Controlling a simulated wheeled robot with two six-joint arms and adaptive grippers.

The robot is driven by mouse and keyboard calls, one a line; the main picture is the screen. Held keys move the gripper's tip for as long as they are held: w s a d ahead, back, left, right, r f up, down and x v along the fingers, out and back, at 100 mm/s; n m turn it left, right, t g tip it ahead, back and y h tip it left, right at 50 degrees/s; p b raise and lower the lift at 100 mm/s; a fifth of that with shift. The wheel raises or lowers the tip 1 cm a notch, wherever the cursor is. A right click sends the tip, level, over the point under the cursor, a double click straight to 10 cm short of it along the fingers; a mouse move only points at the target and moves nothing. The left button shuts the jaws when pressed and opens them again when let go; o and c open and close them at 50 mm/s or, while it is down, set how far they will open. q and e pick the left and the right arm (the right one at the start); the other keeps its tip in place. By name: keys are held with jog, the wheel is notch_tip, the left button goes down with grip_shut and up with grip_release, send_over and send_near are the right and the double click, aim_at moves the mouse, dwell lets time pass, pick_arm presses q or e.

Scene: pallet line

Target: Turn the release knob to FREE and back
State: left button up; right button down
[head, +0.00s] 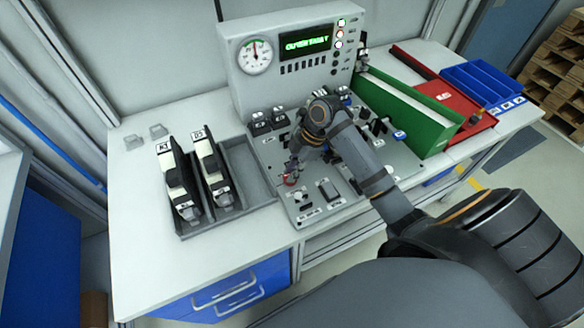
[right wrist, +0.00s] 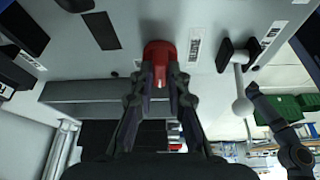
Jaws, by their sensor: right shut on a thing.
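The release knob is a red knob (right wrist: 159,52) on the grey control panel, in the middle of the right wrist view. My right gripper (right wrist: 160,80) is shut on the red knob, one finger on each side. In the head view the right gripper (head: 292,172) points down at the knob and partly hides it. My left gripper is not in view.
A grey tray (head: 262,190) with two black-and-white modules (head: 211,165) stands left of the panel. A console with a dial (head: 255,56) and a green-lit display (head: 306,42) rises behind. Green (head: 440,136) and red bins (head: 484,122) stand right. The front-left tabletop is clear.

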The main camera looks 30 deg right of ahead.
jog(key=m+t+p, duration=0.1)
jog(key=m+p, duration=0.1)
jog(key=p, duration=0.1)
jog(key=m+t+h+p, duration=0.1)
jog(key=m+p, duration=0.4)
jog(key=p, duration=0.1)
jog(key=shift+s+a+r+m+t+p, duration=0.2)
jog(key=shift+r+m+t+p, duration=0.1)
jog(key=shift+m+t+p, duration=0.1)
jog(key=m+h+p, duration=0.1)
jog(key=m+p, duration=0.1)
jog(key=shift+f+t+p, duration=0.1)
jog(key=shift+t+p, duration=0.2)
jog(key=shift+f+m+p, duration=0.15)
jog(key=shift+m+p, duration=0.25)
jog(key=shift+m, duration=0.2)
jog(key=c, duration=1.3)
grip_release()
jog(key=v, duration=1.2)
jog(key=shift+a, duration=0.2)
